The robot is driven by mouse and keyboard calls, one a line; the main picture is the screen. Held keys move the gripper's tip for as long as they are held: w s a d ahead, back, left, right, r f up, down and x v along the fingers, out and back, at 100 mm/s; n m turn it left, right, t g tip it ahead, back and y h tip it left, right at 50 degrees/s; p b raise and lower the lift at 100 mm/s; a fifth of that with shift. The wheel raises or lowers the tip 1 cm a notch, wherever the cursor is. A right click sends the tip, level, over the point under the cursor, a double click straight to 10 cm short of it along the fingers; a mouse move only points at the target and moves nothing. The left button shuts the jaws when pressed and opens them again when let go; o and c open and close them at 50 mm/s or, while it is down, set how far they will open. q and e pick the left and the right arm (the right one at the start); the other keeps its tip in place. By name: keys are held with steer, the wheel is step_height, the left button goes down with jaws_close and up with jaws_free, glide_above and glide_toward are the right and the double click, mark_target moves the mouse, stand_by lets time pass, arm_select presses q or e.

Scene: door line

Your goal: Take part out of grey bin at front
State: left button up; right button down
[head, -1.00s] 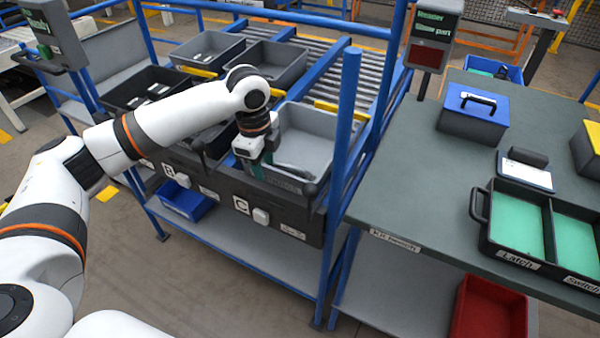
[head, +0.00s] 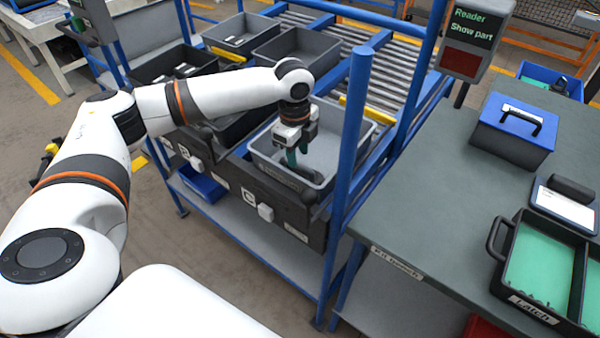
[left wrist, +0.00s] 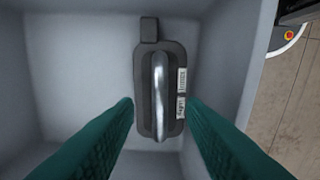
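The grey bin (head: 264,150) stands at the front of the rack, in the lane marked C. My right gripper is not in view.
A blue post (head: 347,170) rises just right of the bin. Black bins (head: 172,68) stand left and behind. To the right, the bench (head: 420,190) holds a blue-lidded box (head: 513,130), a tray with green compartments (head: 505,275) and the reader (head: 470,35).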

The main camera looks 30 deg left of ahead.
mark_target(298, 163)
arm_select(q)
steer(key=shift+f, duration=0.45)
step_height(298, 163, down, 4)
steer(key=shift+w+r, duration=0.1)
steer(key=shift+r, duration=0.1)
steer(key=shift+w+f, duration=0.1)
steer(key=shift+f, duration=0.25)
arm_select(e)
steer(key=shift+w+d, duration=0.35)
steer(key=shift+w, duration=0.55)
arm_select(q)
jaws_close()
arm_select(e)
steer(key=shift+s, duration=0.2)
